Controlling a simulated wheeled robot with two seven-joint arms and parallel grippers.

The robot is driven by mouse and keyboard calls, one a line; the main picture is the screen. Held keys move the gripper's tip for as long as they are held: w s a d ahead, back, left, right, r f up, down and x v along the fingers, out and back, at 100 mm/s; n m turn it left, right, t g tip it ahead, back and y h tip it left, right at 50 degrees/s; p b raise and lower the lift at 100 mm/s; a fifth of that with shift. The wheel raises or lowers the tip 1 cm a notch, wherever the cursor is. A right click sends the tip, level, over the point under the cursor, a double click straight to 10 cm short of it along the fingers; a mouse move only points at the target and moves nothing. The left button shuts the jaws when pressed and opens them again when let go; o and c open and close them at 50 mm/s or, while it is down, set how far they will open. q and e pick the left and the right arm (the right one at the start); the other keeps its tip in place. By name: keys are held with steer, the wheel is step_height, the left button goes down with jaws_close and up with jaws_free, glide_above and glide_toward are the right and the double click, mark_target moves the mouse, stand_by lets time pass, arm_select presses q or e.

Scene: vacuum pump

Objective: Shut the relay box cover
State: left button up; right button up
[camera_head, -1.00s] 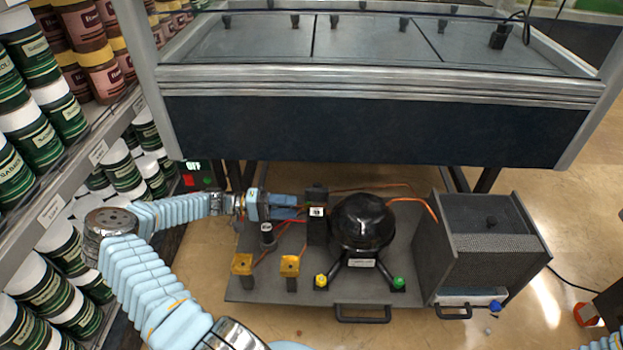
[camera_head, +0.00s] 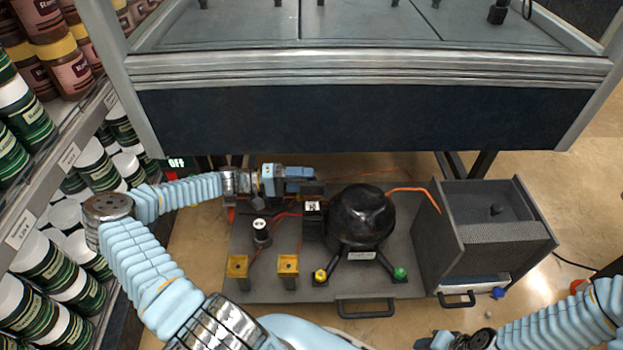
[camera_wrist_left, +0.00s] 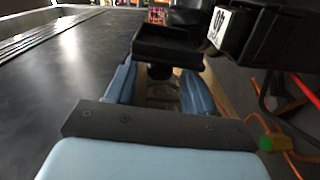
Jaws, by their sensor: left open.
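The relay box (camera_head: 314,209) is a small black box with a white label, left of the black compressor on the grey base plate. It also shows at the upper right of the left wrist view (camera_wrist_left: 258,42). My left gripper (camera_head: 300,179) is at its far side, close above it. In the left wrist view its blue fingers (camera_wrist_left: 158,92) are apart. A black flap-like part (camera_wrist_left: 167,44), apparently the raised cover, is just beyond the fingertips; I cannot tell whether they touch it. My right gripper (camera_head: 457,341) is partly in view at the bottom edge, its fingers unclear.
The compressor (camera_head: 361,217) stands right of the box. A grey condenser housing (camera_head: 488,230) is farther right. Yellow posts (camera_head: 238,266) and a black capacitor (camera_head: 261,231) stand at the left. The freezer case (camera_head: 350,120) overhangs behind; stocked shelves (camera_head: 70,155) flank the left.

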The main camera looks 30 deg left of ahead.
arm_select(q)
steer(key=shift+x, duration=1.3)
steer(key=c, duration=1)
